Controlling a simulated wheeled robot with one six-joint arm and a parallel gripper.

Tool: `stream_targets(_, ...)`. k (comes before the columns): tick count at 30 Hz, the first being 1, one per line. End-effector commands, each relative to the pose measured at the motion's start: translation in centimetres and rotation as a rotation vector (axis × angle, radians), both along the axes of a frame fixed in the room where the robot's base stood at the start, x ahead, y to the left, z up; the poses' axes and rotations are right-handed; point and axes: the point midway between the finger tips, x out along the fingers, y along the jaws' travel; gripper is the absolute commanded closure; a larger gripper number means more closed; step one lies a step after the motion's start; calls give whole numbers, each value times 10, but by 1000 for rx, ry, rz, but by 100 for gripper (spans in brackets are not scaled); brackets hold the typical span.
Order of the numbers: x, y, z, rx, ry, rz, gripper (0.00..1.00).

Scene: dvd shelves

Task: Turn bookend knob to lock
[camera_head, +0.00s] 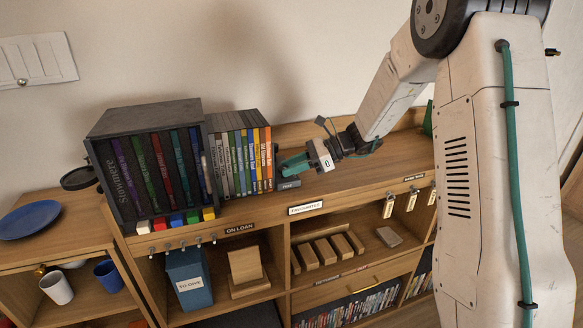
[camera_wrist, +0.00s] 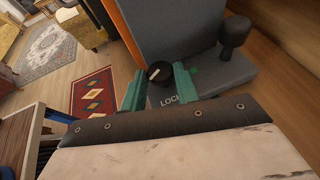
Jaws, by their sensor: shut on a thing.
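In the head view my gripper (camera_head: 291,164) is at the right end of the DVD row, over the bookend's labelled foot (camera_head: 289,184). The knob is hidden there.
A black upright peg (camera_wrist: 235,35) stands on the bookend beside the fingers. DVD cases (camera_head: 240,160) and a dark box (camera_head: 150,165) of cases stand left of my gripper. The shelf top (camera_head: 360,185) to the right is mostly clear. A wall is behind.

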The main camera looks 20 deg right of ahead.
Motion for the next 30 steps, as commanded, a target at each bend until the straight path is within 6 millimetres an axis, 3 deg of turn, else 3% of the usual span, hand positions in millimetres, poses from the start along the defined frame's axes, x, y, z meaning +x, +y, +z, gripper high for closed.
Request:
stream_targets(18,15,2,0,0,-1,581,92)
stream_targets(30,20,4,0,1,-2,836,92)
